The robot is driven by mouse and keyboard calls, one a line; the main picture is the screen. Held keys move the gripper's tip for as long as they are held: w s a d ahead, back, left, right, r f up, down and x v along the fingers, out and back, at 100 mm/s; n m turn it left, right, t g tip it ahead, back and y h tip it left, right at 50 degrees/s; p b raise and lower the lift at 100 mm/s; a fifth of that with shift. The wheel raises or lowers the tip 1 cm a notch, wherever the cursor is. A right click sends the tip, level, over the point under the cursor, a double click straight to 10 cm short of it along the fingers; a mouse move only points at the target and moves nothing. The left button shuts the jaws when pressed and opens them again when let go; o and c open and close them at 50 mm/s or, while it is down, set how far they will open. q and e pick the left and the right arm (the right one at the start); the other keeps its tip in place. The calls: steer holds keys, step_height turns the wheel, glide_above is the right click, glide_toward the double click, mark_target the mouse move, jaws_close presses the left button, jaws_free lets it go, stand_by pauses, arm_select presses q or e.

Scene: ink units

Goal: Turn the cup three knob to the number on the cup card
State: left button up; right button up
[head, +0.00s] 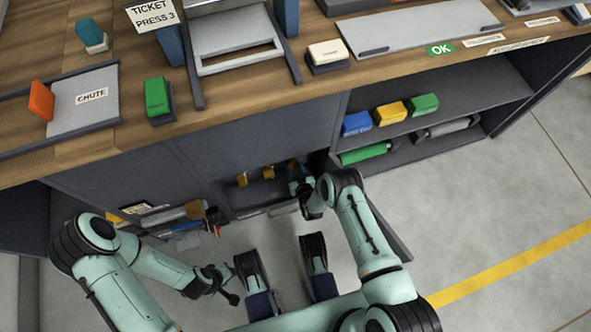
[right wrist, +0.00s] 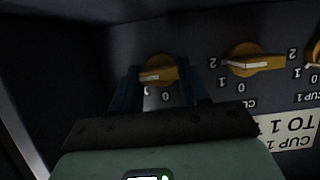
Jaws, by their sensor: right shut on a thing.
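Three yellow knobs sit in a row on a dark panel. The rightmost in the head view (head: 293,165) is the leftmost in the upside-down right wrist view (right wrist: 160,68), taken as cup three by the row's order; its label is hidden. My right gripper (right wrist: 160,84) is shut on it, blue fingers at both sides. Its white pointer aims left and slightly down; the exact number is unclear. A white card (right wrist: 290,132) shows upside down, partly cut off, with "CUP 1" and "TO 1" legible. My left gripper (head: 228,288) hangs low, its jaws unclear.
The middle knob (right wrist: 254,61) and another at the right edge (right wrist: 315,54) are beside the held one. A wooden counter (head: 230,95) overhangs the panel. An open shelf (head: 455,108) with coloured boxes stands to the right. The grey floor (head: 500,200) is clear there.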

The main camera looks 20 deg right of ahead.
stand_by(0.6)
steer(key=o, duration=1.1)
steer(key=shift+c, duration=0.2)
arm_select(q)
steer(key=shift+s, duration=0.1)
